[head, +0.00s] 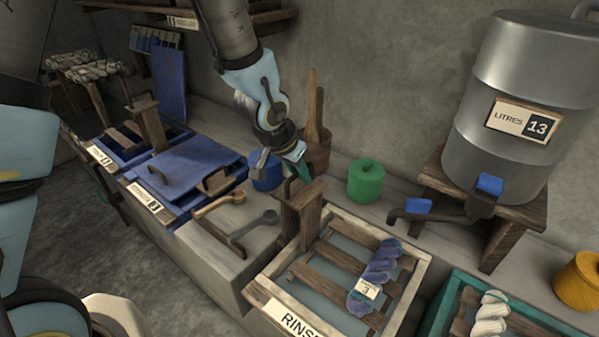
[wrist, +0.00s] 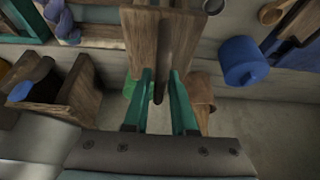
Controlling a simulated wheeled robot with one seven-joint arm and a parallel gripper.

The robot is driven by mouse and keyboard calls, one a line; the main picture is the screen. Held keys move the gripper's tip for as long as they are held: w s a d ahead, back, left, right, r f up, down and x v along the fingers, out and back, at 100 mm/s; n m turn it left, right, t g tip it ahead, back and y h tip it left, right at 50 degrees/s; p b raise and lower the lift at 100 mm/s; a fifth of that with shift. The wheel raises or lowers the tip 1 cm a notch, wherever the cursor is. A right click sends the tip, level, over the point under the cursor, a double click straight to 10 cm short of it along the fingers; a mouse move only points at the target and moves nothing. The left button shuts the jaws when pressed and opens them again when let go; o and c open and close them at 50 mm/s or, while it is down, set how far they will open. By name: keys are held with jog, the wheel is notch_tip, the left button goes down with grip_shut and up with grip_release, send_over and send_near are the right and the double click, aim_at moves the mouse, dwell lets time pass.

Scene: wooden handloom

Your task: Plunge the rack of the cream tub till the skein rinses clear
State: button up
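The cream tub (head: 268,292), labelled RINSE, stands at the lower middle of the head view. A slatted wooden rack (head: 330,258) sits in it, with a wooden upright (head: 300,213) at its back end. A blue-purple skein (head: 381,262) with a small tag lies across the slats; it also shows in the wrist view (wrist: 62,22). Water shows grey-blue between the slats. My gripper (head: 297,168) is at the top of the upright. In the wrist view its teal fingers (wrist: 164,98) are apart, with the rack's dark handle (wrist: 160,78) between them and gaps showing either side.
A metal tank (head: 517,90) reading 13 litres stands on a wooden stand at right.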

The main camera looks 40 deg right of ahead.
grip_shut()
jog(key=shift+f, duration=0.1)
notch_tip(320, 180, down, 18)
jog(key=b, duration=1.6)
jog(key=shift+f, duration=0.15)
jog(key=shift+s, duration=0.1)
jog(key=shift+a, duration=0.15)
dwell(0.5)
